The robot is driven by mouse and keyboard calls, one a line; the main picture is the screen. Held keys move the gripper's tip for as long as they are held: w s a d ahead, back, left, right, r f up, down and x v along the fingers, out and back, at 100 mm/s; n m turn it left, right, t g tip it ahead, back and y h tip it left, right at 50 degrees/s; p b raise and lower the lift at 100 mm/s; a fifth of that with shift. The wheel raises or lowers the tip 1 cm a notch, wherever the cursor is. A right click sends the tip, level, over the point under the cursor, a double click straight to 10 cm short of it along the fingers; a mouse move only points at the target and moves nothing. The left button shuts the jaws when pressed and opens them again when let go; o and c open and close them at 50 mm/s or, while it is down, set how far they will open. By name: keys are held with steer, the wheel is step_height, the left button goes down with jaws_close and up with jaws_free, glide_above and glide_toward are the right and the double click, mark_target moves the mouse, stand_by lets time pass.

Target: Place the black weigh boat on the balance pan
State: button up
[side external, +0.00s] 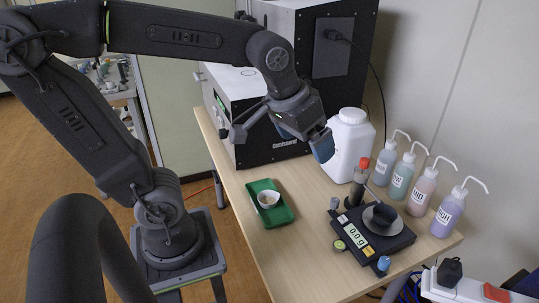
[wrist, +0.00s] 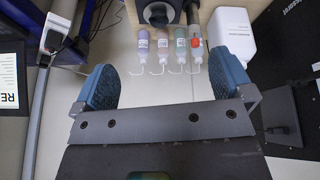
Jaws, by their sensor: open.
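The black weigh boat (side external: 384,213) sits upright on the grey round pan (side external: 370,224) of the black balance (side external: 352,240), whose display reads 0.0 g. In the wrist view the dark boat (wrist: 158,14) is at the top edge, partly cut off. My gripper (side external: 308,140) is open and empty, with blue finger pads, well above the table and back left of the balance. In the wrist view the two fingers of my gripper (wrist: 165,82) are wide apart with nothing between them.
A white jug (side external: 346,150) stands close to my gripper. Several wash bottles (side external: 448,214) line the right edge. A black analyser (side external: 262,125) stands behind. The front table is clear.

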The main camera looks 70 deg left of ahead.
steer(key=s+f+m+t, duration=0.1)
steer(key=s+f+m, duration=0.1)
steer(key=s, duration=0.5)
